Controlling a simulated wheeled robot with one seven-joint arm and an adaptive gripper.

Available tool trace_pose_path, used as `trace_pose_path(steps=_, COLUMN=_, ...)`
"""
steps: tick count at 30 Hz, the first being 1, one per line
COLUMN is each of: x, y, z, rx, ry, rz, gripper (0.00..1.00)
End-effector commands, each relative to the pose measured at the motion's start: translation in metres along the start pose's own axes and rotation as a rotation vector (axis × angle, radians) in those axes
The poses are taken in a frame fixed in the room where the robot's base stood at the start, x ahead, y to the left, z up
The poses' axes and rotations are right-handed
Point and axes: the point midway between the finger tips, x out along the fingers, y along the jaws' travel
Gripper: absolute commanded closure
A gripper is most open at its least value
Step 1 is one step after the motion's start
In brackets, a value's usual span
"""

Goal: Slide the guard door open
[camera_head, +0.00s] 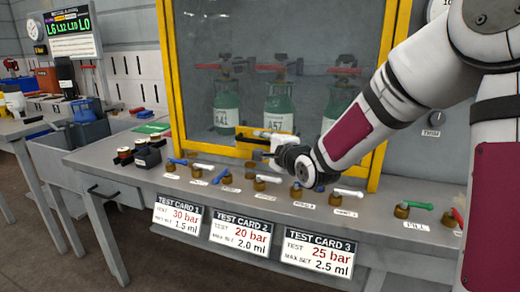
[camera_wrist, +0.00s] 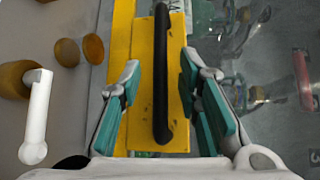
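The guard door (camera_head: 300,60) is a clear pane in a yellow frame, standing across the cabinet front with green gas cylinders behind it. A yellow handle plate (camera_head: 243,141) sits low on the door, partly hidden by my gripper (camera_head: 264,146). In the wrist view the black bar handle (camera_wrist: 163,60) runs lengthwise up the yellow plate (camera_wrist: 147,140). My gripper (camera_wrist: 160,85) is open, with one teal-padded finger on each side of the bar. Gaps show between both pads and the bar.
Brass valves with coloured levers (camera_head: 260,182) line the bench ledge below the door. Three test cards hang on the bench front, including Test Card 2 (camera_head: 239,235). Cylinders labelled A41 (camera_head: 226,105) and A57 (camera_head: 279,108) stand behind the pane. A white lever (camera_wrist: 38,115) lies left of my gripper.

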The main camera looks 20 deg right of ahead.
Motion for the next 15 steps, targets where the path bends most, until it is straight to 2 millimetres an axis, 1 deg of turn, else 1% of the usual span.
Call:
trace_pose_path(steps=1, x=0.007, y=0.001, z=0.000, rx=0.001, ry=-0.001, rz=-0.001, gripper=0.69)
trace_pose_path(steps=3, x=0.014, y=0.001, z=0.000, rx=-0.001, ry=-0.001, rz=-0.001, gripper=0.69)
trace_pose_path(steps=6, x=0.020, y=0.000, z=0.000, rx=-0.001, ry=0.000, rz=0.000, gripper=0.69)
trace_pose_path(steps=15, x=0.023, y=-0.001, z=0.000, rx=-0.001, ry=0.000, rz=0.000, gripper=0.69)
